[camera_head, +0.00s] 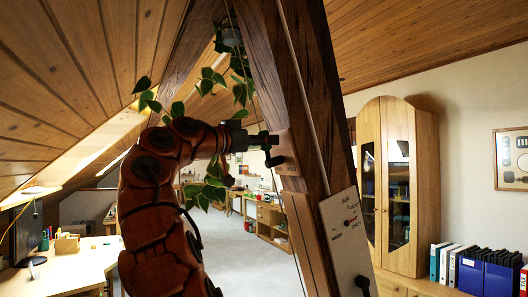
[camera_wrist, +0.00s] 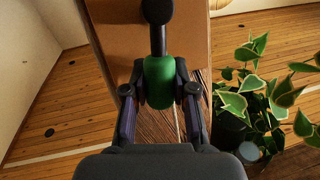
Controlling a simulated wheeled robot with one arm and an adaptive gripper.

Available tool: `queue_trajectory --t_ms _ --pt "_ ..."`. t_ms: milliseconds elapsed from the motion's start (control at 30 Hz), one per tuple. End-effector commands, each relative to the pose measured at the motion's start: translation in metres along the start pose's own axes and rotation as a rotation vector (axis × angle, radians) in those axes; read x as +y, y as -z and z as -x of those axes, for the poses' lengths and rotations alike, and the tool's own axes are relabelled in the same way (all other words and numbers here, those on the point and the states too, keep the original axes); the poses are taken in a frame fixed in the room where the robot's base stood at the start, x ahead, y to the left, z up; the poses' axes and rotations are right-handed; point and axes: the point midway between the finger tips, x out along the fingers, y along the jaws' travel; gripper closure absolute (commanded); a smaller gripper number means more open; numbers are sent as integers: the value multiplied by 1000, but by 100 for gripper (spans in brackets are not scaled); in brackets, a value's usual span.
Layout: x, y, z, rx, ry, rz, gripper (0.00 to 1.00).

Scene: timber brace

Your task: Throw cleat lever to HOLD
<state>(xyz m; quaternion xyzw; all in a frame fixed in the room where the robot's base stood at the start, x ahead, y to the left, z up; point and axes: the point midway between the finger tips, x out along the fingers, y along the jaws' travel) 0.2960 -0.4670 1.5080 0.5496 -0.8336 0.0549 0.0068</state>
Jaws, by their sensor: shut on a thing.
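The cleat lever shows in the wrist view as a dark rod with a round black knob at the top and a green grip (camera_wrist: 159,82). My gripper (camera_wrist: 160,92) has its two fingers closed on either side of the green grip. In the head view my gripper (camera_head: 262,141) reaches from the left to the face of the dark timber brace (camera_head: 272,75). A small dark part of the lever (camera_head: 275,161) shows just below it, against a lighter wooden plate (camera_head: 290,155). The fingers' contact is too small to see there. No HOLD mark is legible.
A white lettered panel (camera_head: 346,240) with small knobs is on the brace, lower right. A leafy plant hangs close to my gripper, and in the wrist view its leaves (camera_wrist: 255,100) are at the right. A tall cabinet (camera_head: 395,190) stands beyond. The floor (camera_head: 240,250) behind is open.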

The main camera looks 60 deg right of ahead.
Motion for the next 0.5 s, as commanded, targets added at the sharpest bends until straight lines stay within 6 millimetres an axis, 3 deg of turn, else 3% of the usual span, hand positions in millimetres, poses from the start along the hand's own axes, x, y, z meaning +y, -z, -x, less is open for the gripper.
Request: queue_trajectory --t_ms 500 --pt "10 -5 1 29 46 -175 100"
